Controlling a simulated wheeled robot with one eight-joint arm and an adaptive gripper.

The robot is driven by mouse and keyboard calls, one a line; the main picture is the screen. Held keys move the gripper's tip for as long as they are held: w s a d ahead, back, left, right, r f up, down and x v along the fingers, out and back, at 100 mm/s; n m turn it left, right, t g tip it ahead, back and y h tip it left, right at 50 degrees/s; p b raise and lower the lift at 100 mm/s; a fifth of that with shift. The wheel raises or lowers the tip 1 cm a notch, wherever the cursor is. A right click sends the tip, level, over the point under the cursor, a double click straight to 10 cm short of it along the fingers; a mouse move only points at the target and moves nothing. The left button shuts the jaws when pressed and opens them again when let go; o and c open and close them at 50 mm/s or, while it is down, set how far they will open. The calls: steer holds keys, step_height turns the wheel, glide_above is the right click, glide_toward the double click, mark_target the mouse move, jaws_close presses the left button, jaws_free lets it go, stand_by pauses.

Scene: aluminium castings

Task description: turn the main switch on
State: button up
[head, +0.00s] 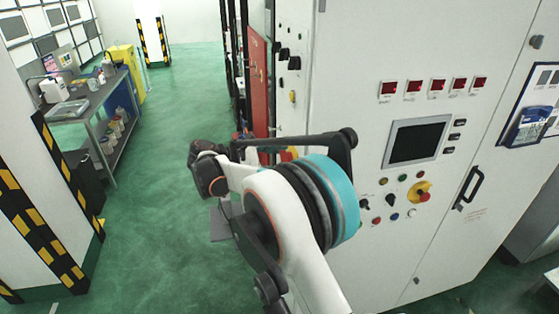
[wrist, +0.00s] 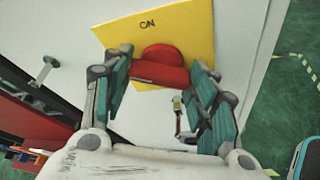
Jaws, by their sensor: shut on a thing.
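The main switch is a red handle (wrist: 165,62) on a yellow plate (wrist: 192,32) marked ON, in the wrist view. The plate is fixed to a white panel and looks tilted in this view. My gripper (wrist: 163,76) has one finger on each side of the red handle and is shut on it. The ON lettering sits above the handle; any other marking is hidden. In the head view my arm covers the gripper, and only a small patch of yellow and red shows behind it.
A red panel (head: 258,85) stands behind my arm. A workbench (head: 90,105) and striped pillar (head: 55,200) are at left. Green floor between is clear.

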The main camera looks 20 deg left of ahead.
steer(key=shift+f+b, duration=0.15)
steer(key=shift+b, duration=0.4)
steer(key=shift+s+d+f+m+t+b, duration=0.1)
steer(key=shift+m+t+b, duration=1.15)
steer(key=shift+m+b, duration=1.3)
steer(key=shift+s+f+m+t+b, duration=0.1)
steer(key=shift+m+t+b, duration=1.15)
steer(key=shift+m+b, duration=1.3)
steer(key=shift+n+b, duration=0.3)
steer(key=shift+b, duration=0.3)
steer(key=o, duration=1.1)
steer(key=shift+w, duration=0.1)
steer(key=shift+c, duration=0.2)
